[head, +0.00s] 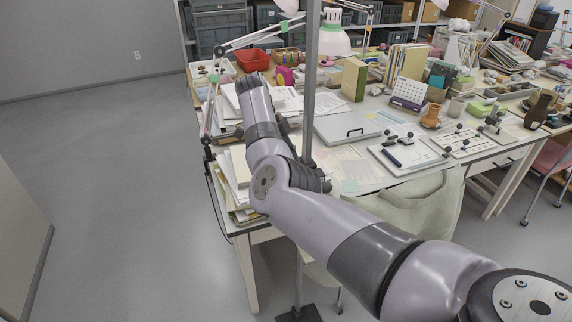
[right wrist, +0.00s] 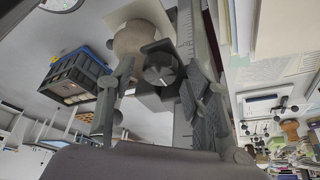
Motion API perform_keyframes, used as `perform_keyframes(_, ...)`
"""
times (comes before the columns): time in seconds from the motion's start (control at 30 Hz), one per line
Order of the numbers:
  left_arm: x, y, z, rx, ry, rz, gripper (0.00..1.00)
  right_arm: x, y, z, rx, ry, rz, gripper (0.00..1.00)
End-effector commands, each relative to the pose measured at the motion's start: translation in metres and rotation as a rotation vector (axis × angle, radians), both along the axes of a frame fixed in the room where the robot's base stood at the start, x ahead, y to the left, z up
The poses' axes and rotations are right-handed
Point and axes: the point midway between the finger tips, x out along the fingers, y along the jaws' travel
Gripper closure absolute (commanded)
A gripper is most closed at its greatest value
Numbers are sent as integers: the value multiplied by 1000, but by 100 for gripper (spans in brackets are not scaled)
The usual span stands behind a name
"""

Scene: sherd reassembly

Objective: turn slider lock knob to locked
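In the right wrist view, a dark round knob (right wrist: 159,69) with a short white pointer mark sits on a dark block beside a grey rail (right wrist: 186,35) with scale marks. My right gripper (right wrist: 156,82) is open, with one finger on each side of the knob. A gap shows on the left side; I cannot tell whether the right finger touches. In the head view, a tall grey post (head: 311,75) stands at the table's front edge. My left gripper is not in view.
The floor on the left is clear.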

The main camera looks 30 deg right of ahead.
Motion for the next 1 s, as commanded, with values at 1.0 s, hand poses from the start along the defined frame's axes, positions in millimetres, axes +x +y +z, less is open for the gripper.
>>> perform_keyframes(1.0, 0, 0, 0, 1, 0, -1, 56, 23, 16, 67, 1, 0, 2, 51)
